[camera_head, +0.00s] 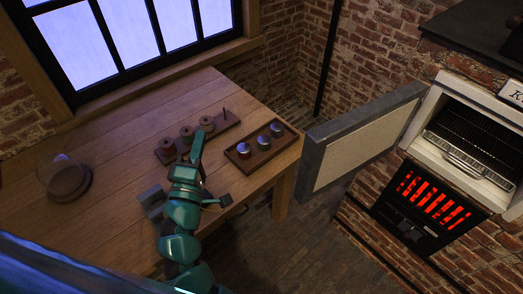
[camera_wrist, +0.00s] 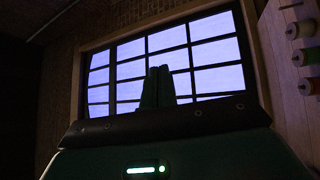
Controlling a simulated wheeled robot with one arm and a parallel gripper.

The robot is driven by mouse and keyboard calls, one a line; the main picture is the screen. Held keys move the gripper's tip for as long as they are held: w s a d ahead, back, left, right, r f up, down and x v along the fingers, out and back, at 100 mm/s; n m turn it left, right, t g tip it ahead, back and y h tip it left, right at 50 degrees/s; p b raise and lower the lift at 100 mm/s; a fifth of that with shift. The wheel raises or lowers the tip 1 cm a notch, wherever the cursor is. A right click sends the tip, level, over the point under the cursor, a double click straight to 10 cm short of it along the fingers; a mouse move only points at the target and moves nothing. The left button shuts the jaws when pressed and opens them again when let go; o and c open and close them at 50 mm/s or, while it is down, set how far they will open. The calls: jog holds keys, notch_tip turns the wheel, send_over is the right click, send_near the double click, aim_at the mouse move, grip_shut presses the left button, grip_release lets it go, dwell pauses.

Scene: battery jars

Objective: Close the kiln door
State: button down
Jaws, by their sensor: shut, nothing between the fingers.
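The kiln door (camera_head: 365,140) stands wide open in the head view, a pale panel in a grey frame swung out to the left of the kiln (camera_head: 432,125). The kiln's mouth is uncovered and shows a dark wire rack inside. My gripper (camera_head: 197,147) is over the wooden table, well to the left of the door and not touching it. In the wrist view its two dark fingers (camera_wrist: 158,88) are together with nothing between them, in front of the window. The kiln and door are out of the wrist view.
A tray (camera_head: 243,163) with three metal-topped pieces sits at the table's right end, near the door's free edge. A wooden board (camera_head: 229,124) with round pieces lies behind my gripper. A glass dome (camera_head: 62,170) stands left. A red-glowing grate (camera_head: 432,200) is below the kiln mouth.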

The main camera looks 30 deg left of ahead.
jog(key=w+d+f+m+g+h, duration=0.1)
jog(key=w+d+f+m+h, duration=0.15)
jog(key=d+h, duration=0.4)
jog(key=w+d+f+m+g+h, duration=0.1)
jog(key=w+d+f+m+h, duration=0.15)
jog(key=d+h, duration=0.35)
jog(key=w+d+y+p, duration=0.2)
jog(key=w+p, duration=0.2)
jog(key=w, duration=0.5)
jog(key=shift+h, duration=0.25)
jog(key=shift+s+d+f+p, duration=0.15)
jog(key=shift+s+d+p, duration=0.4)
jog(key=shift+d, duration=0.35)
jog(key=shift+s+d+f+p, duration=0.1)
jog(key=shift+s+d+p, duration=0.3)
jog(key=shift+s+d, duration=0.35)
jog(key=shift+w+d, duration=0.1)
jog(key=shift+w, duration=0.05)
